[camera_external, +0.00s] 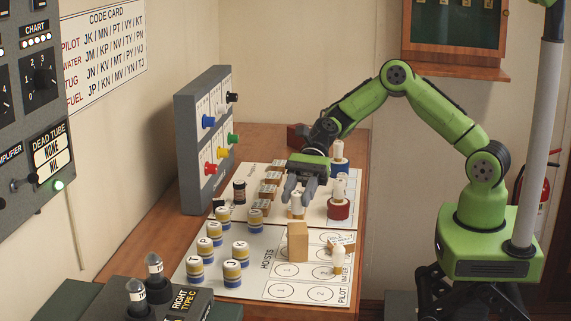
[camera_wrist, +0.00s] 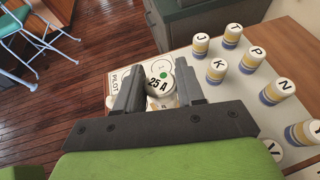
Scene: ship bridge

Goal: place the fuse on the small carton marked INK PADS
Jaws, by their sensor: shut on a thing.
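My gripper (camera_external: 298,192) points down over the board on the desk, and its fingers also show in the wrist view (camera_wrist: 159,76). It is shut on the fuse (camera_wrist: 158,85), a white cylinder whose top reads 25 A with a green dot. The fuse's white body (camera_external: 297,208) shows below the fingers in the external view. A plain tan carton (camera_external: 298,241) stands upright on the board, just in front of the fuse in the picture. No INK PADS marking is readable on it. I cannot tell the gap between fuse and carton.
Several lettered yellow-and-blue pieces (camera_external: 232,272) stand left of the carton. A red-based piece (camera_external: 339,207) is close right of my gripper. A grey panel with coloured knobs (camera_external: 208,140) stands behind left.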

